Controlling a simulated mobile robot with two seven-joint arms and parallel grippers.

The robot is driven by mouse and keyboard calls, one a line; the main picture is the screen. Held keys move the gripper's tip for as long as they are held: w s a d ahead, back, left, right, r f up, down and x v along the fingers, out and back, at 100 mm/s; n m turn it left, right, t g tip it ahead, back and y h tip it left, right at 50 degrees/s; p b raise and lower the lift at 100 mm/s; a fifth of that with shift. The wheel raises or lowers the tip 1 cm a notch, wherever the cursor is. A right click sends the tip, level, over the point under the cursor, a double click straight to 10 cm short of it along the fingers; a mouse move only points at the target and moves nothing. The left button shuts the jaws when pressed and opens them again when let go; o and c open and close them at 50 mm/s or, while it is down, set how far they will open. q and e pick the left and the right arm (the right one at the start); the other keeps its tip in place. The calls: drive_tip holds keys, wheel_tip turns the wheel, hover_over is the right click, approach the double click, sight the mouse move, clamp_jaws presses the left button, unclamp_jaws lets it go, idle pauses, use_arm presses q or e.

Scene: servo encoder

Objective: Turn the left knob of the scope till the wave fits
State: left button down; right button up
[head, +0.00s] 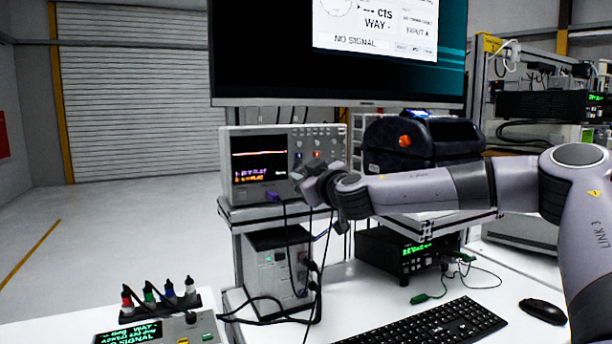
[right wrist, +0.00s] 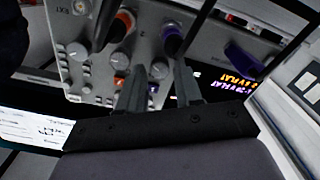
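The scope (head: 285,132) stands on a raised shelf. Its screen (head: 260,152) shows a nearly flat red-white trace and purple and orange text. My right gripper (head: 310,184) is at the lower part of its control panel and hides some of it. In the right wrist view the panel appears upside down. The two fingers of the gripper (right wrist: 161,72) stand apart there, with a small grey knob (right wrist: 160,69) showing between their tips. I cannot tell whether they touch it. Another grey knob (right wrist: 117,60) is to its left. My left gripper is not in view.
Cables hang below the scope past a grey box (head: 277,265). A big monitor (head: 280,50) is above, and a dark case (head: 420,140) is right of the scope. A keyboard (head: 435,322) and mouse (head: 543,311) lie on the table. Coloured probes (head: 160,294) stand at front left.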

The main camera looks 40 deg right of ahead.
clamp_jaws()
drive_tip(key=shift+f+n+b, duration=0.1)
drive_tip(key=shift+n+b, duration=0.9)
drive_tip(key=shift+n, duration=0.4)
drive_tip(key=shift+n+b, duration=0.4)
drive_tip(key=shift+n, duration=1.2)
unclamp_jaws()
